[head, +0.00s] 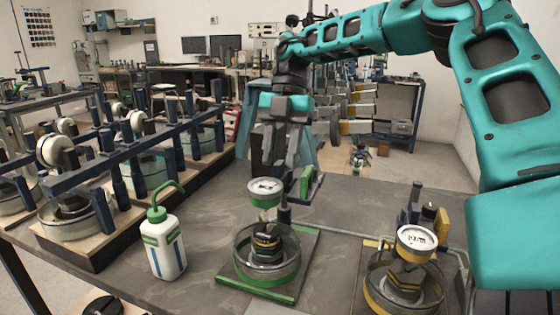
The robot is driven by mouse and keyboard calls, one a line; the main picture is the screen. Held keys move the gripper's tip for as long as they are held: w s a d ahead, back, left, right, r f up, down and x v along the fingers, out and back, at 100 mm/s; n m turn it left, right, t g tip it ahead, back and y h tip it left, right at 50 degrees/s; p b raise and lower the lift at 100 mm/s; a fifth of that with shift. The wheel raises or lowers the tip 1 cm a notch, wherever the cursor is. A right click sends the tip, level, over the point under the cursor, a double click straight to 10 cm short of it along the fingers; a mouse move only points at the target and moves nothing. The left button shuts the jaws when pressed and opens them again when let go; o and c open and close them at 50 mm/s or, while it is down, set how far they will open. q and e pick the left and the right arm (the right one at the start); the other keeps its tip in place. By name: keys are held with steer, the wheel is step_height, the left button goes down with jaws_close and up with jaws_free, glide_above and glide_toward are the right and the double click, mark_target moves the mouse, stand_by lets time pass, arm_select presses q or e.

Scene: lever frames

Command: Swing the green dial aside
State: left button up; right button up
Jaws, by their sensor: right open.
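The green dial (265,187) has a white face and a green rim. It stands above a round clear-walled dish (267,262) with a green rim, on a green-edged base plate near the middle of the table. My right gripper (278,172) points down, open, just behind and above the dial in the picture. A green bracket (305,181) stands just right of the dial. I cannot tell whether a finger touches the dial or the bracket. My left gripper is out of view.
A similar yellow-rimmed device (416,240) stands to the right. A white bottle with a green nozzle (164,243) stands to the left. A blue-railed rack of similar devices (120,160) fills the left side. Bare table (345,215) lies between the green and yellow devices.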

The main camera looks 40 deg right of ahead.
steer(key=shift+s+a+f, duration=0.1)
steer(key=shift+a+f, duration=0.1)
steer(key=shift+f, duration=0.3)
jaws_close()
stand_by(0.4)
